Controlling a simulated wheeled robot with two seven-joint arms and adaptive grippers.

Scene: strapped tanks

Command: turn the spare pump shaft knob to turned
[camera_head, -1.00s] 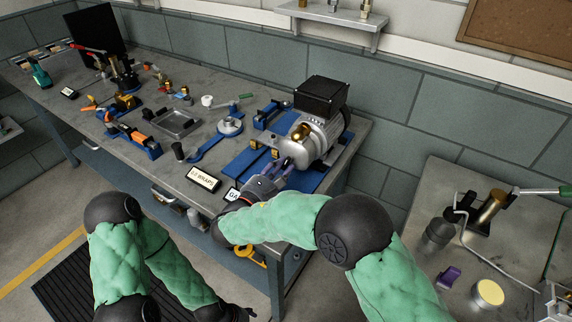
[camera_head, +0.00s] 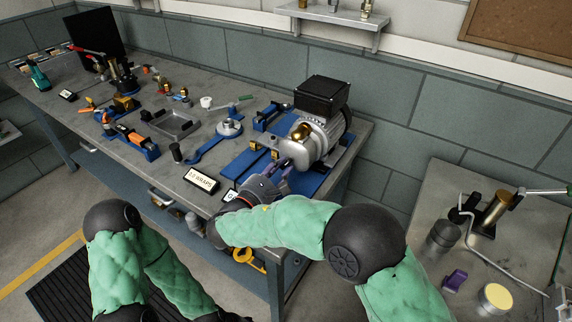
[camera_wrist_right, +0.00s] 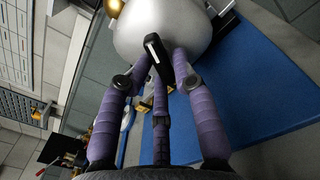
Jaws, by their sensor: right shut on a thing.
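The spare pump (camera_head: 322,138) is a silver motor with a black box on top, on a blue base at the right end of the bench. In the right wrist view its rounded silver end (camera_wrist_right: 135,38) fills the top. A black knob with a white stripe (camera_wrist_right: 155,52) stands out from it. My right gripper (camera_head: 281,172) reaches the pump's near end. Its purple fingers (camera_wrist_right: 165,75) are shut around the knob and partly hide it. Only a dark end of my left arm (camera_head: 228,316) shows at the bottom edge; its fingers cannot be made out.
A label stand (camera_head: 201,180) and a smaller card (camera_head: 230,195) stand near the bench's front edge by my right forearm. A blue-handled round fixture (camera_head: 228,130) and a metal tray (camera_head: 178,125) lie to the left. A second table (camera_head: 520,260) is at the right.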

